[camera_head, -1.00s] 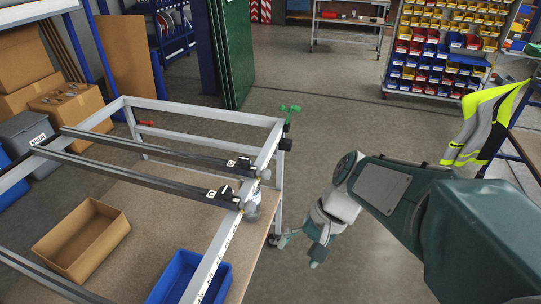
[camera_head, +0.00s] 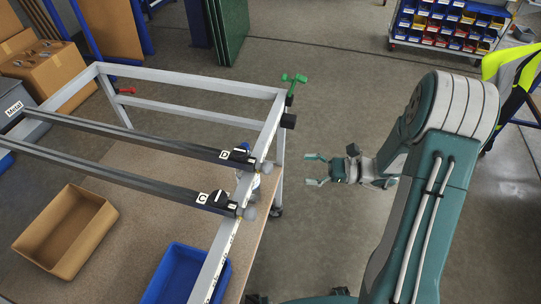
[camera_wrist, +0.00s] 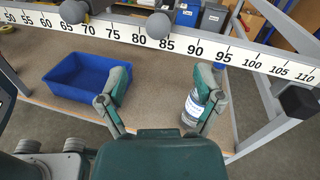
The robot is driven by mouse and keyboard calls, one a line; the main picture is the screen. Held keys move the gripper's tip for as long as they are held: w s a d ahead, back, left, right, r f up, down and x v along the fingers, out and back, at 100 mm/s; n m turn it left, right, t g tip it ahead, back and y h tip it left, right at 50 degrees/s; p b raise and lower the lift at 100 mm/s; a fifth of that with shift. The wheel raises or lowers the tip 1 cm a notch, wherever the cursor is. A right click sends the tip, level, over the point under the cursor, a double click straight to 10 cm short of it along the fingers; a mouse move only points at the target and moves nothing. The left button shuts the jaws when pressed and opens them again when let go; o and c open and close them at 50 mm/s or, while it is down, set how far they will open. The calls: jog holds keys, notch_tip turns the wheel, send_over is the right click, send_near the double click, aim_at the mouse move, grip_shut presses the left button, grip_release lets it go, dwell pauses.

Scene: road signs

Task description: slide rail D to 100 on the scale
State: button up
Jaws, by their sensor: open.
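Two dark rails cross the grey metal frame in the head view. The farther one, apparently rail D (camera_head: 140,140), has a black end block with a small label and a round grey knob. The nearer rail (camera_head: 120,176) has a similar block and knob, labelled apparently C. In the wrist view, the white scale (camera_wrist: 240,60) runs along the frame's bar. Rail D's knob (camera_wrist: 158,25) appears between 80 and 85; another knob (camera_wrist: 73,12) sits near 65. My gripper (camera_head: 314,170) is open and empty, right of the frame, apart from both knobs. Its fingers (camera_wrist: 162,84) point toward the frame.
A blue bin (camera_wrist: 88,77) and a clear bottle (camera_wrist: 204,132) stand on the board below the scale. A cardboard box (camera_head: 66,232) is at left. A black-capped corner (camera_wrist: 298,101) and green clamp (camera_head: 294,79) mark the far end. Floor right of the frame is open.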

aim_at(268, 168)
jog(key=a, duration=0.7)
jog(key=w+a, duration=0.1)
jog(key=a, duration=0.3)
jog(key=shift+w, duration=0.1)
jog(key=shift+d, duration=0.1)
grip_shut()
